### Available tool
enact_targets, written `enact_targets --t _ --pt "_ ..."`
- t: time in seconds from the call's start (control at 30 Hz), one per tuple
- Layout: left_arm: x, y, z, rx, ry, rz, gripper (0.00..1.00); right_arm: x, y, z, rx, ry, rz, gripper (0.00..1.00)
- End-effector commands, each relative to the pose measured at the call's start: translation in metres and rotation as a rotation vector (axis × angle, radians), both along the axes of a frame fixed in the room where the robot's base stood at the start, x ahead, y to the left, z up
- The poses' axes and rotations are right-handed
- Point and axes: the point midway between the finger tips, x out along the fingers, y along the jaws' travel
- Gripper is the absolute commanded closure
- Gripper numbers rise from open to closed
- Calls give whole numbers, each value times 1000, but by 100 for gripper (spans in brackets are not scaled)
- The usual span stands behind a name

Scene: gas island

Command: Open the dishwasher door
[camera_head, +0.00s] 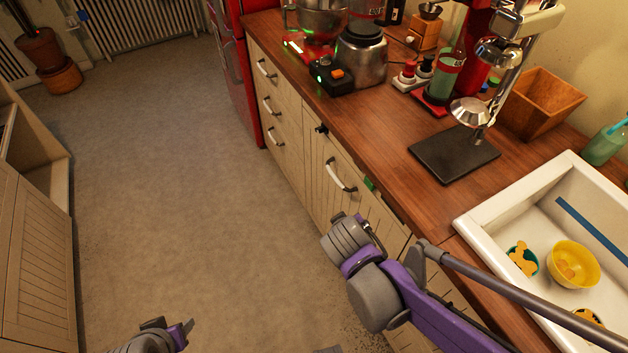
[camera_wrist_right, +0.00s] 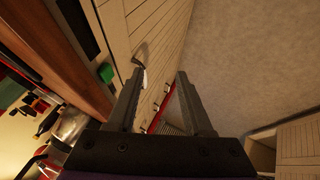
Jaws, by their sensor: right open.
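A cream panelled front with a curved metal handle (camera_head: 341,176) sits under the wooden counter and looks closed; I cannot tell for sure if it is the dishwasher door. A small green piece (camera_head: 369,184) shows by its top edge. The handle (camera_wrist_right: 140,62) and green piece (camera_wrist_right: 105,72) also show in the right wrist view, with a black strip (camera_wrist_right: 78,27) nearby. My right gripper (camera_wrist_right: 160,73) is open and empty, its left fingertip near the handle in the picture, apparently not gripping it. My left gripper (camera_head: 182,328) is at the bottom edge, partly cut off.
Drawers (camera_head: 268,105) with similar handles and a red fridge (camera_head: 233,75) lie beyond. The wooden counter (camera_head: 380,130) carries a blender, a juicer and a wooden box. A white sink (camera_head: 490,222) holds bowls. The grey floor (camera_head: 190,180) is clear. A cabinet (camera_head: 38,235) stands at left.

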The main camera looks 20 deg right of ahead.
Motion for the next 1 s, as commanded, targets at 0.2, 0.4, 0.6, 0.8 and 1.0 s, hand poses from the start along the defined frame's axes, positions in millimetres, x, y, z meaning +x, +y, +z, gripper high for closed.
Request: enact_targets --t 0.2,0.4,0.6,0.8,1.0 --pt "-5 0 -38 0 13 0 50 57 -27 -41 -305 -58 66 49" --pt "-8 0 -70 0 23 0 50 109 -35 -76 -614 -143 152 49" --pt "-8 0 -93 0 30 0 50 138 -25 -103 -841 -218 228 49" --pt "-8 0 -99 0 32 0 50 148 -19 -110 -928 -250 259 49" --pt "-8 0 -98 0 32 0 50 165 -34 -112 -935 -250 258 49"
